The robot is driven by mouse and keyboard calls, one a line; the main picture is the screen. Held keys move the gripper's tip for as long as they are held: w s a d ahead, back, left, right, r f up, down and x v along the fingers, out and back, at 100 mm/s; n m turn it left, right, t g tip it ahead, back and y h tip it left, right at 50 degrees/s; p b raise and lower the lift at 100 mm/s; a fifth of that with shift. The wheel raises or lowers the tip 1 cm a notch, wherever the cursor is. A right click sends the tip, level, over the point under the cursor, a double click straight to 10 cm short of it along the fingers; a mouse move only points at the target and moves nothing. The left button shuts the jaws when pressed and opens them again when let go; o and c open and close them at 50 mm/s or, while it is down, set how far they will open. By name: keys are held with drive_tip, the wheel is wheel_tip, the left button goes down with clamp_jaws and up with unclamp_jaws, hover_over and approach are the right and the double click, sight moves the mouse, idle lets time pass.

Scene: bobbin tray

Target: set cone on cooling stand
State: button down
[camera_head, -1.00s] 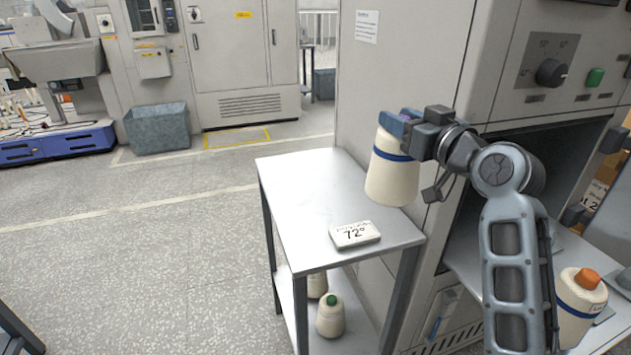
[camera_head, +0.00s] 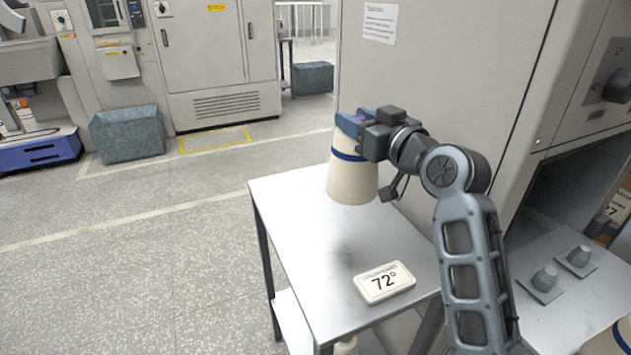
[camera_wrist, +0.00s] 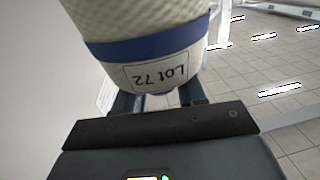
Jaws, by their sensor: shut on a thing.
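My gripper (camera_head: 352,122) is shut on a cream yarn cone (camera_head: 351,183) with a blue band, gripping it near its narrow top. The cone is upright over the metal stand (camera_head: 290,193); whether its base touches the top, I cannot tell. In the wrist view the cone (camera_wrist: 140,15) fills the upper middle, with a "Lot 72" label, upside down there, below its blue band. A white block marked "72°" (camera_head: 384,282) lies on the stand's top near its front edge. The fingertips are partly hidden by the cone.
A grey cabinet (camera_head: 440,100) rises right behind the stand. At right is an open chamber with a metal shelf carrying two small grey pegs (camera_head: 545,277). Part of another cone (camera_head: 607,343) shows at the bottom right corner. The stand's left and middle top is bare.

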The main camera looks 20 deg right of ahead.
drive_tip(key=a+f+p, duration=0.1)
drive_tip(key=a+f, duration=0.7)
drive_tip(key=f, duration=0.1)
drive_tip(key=shift+w+a+p, duration=0.25)
drive_tip(key=shift+a+p, duration=0.1)
drive_tip(key=shift+f, duration=0.15)
drive_tip(key=c, duration=0.6)
unclamp_jaws()
drive_tip(key=shift+c, duration=0.2)
drive_tip(key=shift+s, duration=0.1)
drive_tip(key=s+d+b, duration=0.1)
drive_tip(key=s+b, duration=0.1)
drive_tip(key=s, duration=0.9)
drive_tip(key=shift+s+d, duration=0.25)
drive_tip(key=shift+s, duration=0.1)
